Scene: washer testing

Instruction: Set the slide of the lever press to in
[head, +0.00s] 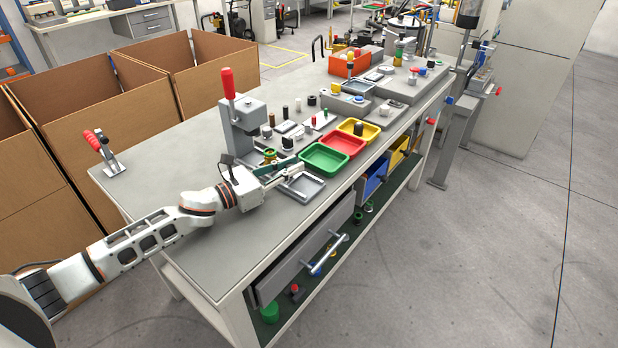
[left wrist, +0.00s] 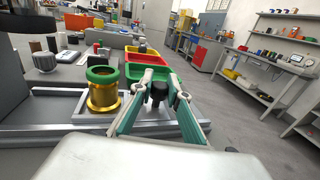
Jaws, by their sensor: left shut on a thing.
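The lever press (head: 245,125) stands on the bench, a grey upright body with a raised red handle (head: 229,84). In the left wrist view a grey slide (left wrist: 70,128) runs along the left. A brass cylinder with a green ring on top (left wrist: 103,92) stands upright on it; it shows small beside the press in the head view (head: 270,156). My left gripper (head: 291,169) is low beside the press, its teal fingers shut on a black knob (left wrist: 158,92) at the slide's right end. The knob's lower part is hard to see. My right gripper is not in view.
Green (head: 322,158), red (head: 344,146) and yellow (head: 360,130) trays line the bench's front edge. A red-handled toggle clamp (head: 104,150) stands at the left. The bench top left of the press is clear.

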